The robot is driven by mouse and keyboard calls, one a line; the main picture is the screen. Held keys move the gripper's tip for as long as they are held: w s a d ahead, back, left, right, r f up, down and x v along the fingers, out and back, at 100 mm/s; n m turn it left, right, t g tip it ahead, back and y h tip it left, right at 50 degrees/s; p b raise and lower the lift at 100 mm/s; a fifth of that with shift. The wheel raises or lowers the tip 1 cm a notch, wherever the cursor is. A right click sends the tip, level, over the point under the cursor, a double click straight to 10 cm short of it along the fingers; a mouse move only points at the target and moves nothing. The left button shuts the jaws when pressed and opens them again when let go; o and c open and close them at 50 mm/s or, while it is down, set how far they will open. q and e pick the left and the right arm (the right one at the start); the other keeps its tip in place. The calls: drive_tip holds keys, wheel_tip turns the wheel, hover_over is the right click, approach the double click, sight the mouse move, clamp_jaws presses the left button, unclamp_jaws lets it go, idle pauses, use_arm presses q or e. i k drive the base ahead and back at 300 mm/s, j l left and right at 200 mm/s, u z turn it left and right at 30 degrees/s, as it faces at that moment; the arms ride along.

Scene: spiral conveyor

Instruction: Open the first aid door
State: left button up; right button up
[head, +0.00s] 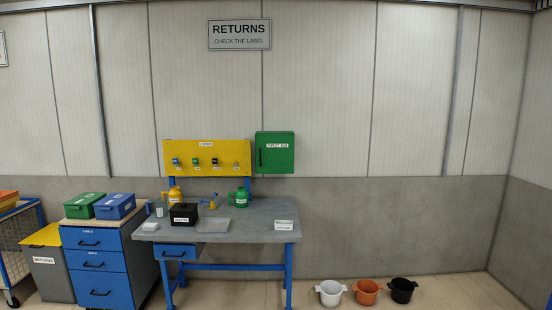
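The first aid cabinet (281,160) is a green wall box with a white "FIRST AID" label, to the right of the yellow panel and above the back right of the workbench. Its door (281,148) looks shut. A dark vertical handle (260,157) is on the door's left side. Neither of my grippers shows in the head view.
The grey workbench (255,233) stands below the cabinet, with a yellow jug (175,195), a green jug (242,199) and a black box (184,213). A blue drawer unit (100,265) is at left. Buckets (366,292) stand on the floor at right.

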sight(275, 153)
drive_tip(key=i+l+z, duration=0.25)
drive_tip(key=i, duration=0.35)
drive_tip(key=i+z, duration=0.3)
drive_tip(key=i, duration=0.35)
